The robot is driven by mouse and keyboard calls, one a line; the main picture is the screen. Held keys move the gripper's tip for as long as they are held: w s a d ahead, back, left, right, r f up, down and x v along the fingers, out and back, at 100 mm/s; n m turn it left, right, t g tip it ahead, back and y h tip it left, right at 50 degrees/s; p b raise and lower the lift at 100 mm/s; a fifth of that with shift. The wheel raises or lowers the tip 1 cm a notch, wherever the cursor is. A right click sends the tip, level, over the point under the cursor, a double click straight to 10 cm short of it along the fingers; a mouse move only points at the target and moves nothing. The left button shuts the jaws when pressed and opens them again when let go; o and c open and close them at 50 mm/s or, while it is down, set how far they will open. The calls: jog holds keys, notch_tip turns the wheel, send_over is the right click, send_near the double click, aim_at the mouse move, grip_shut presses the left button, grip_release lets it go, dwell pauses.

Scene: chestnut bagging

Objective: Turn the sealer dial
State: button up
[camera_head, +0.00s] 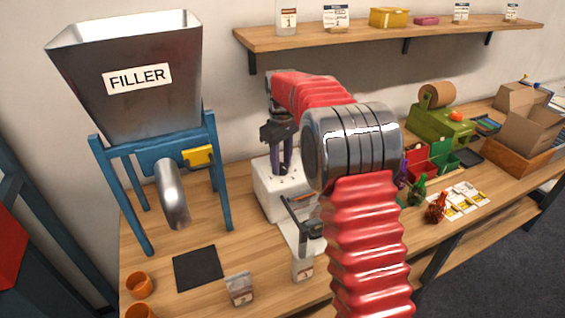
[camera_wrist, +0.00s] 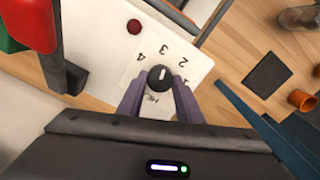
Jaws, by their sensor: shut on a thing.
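The sealer (camera_head: 275,190) is a white machine on the wooden bench, partly hidden behind my red arm in the head view. Its dial (camera_wrist: 160,78) is a black round knob with a white mark, on a white face with printed numbers, of which 2, 3 and 4 show in the wrist view. My gripper (camera_wrist: 158,92) reaches down over the sealer with its purple fingers on both sides of the dial, shut on it. In the head view my gripper (camera_head: 281,168) points down at the sealer's top. A dark red button (camera_wrist: 134,26) sits on the sealer apart from the fingers.
The filler (camera_head: 140,78) on its blue stand is left of the sealer. A black mat (camera_head: 198,267), orange cups (camera_head: 139,285) and a small filled bag (camera_head: 239,289) lie in front. A green machine (camera_head: 440,125) and cardboard boxes (camera_head: 532,120) stand right. A shelf (camera_head: 390,34) hangs above.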

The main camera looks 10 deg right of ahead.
aim_at(282, 165)
jog(key=shift+d+n, duration=0.1)
jog(key=shift+n, duration=0.7)
jog(key=o, duration=1)
jog(key=shift+o, duration=0.2)
notch_tip(282, 165, up, 14)
jog(key=shift+f, duration=0.15)
jog(key=shift+w, duration=0.15)
